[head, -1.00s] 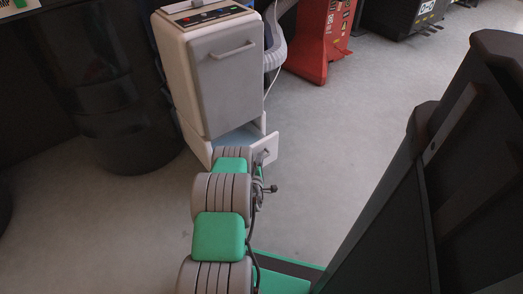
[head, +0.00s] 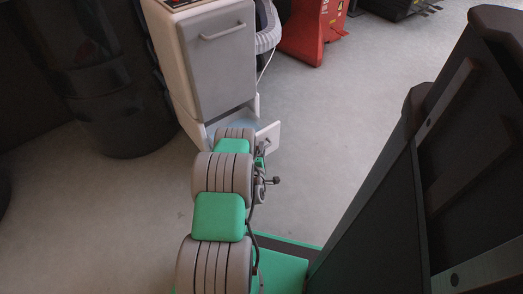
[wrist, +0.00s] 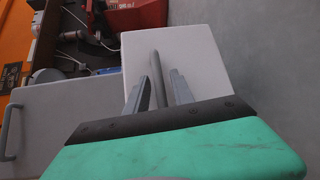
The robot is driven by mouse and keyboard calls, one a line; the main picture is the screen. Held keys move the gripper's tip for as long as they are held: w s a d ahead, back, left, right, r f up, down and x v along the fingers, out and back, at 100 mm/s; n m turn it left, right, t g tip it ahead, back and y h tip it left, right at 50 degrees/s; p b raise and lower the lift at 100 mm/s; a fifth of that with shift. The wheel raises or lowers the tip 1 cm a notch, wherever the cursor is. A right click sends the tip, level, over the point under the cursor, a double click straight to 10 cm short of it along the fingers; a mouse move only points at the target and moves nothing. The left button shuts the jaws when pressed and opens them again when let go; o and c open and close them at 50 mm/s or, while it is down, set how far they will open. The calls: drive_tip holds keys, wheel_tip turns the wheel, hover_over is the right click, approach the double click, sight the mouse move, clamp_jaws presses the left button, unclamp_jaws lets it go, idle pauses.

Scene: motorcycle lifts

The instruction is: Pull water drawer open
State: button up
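The water drawer is the low white drawer (head: 267,136) at the foot of the beige and grey cabinet (head: 217,62). It stands partly out, with a bluish inside showing behind its front. In the wrist view its pale front panel (wrist: 205,62) faces me, with a grey bar handle (wrist: 157,66) on it. My gripper (wrist: 160,76) has one finger on each side of the handle, with small gaps showing, so it looks open around it. In the head view my arm hides most of the gripper and part of the drawer.
The upper grey door with its own handle (head: 222,32) is closed above the drawer. A dark barrel (head: 115,85) stands left of the cabinet. A red stand (head: 312,30) and a hose (head: 267,28) are behind. Floor right of the drawer is clear.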

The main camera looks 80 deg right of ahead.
drive_tip(key=shift+o, duration=0.3)
drive_tip(key=a+r+p, duration=0.1)
drive_tip(key=a+p, duration=0.2)
drive_tip(key=a, duration=0.4)
drive_tip(key=shift+s+a, duration=0.3)
drive_tip(key=shift+s, duration=0.15)
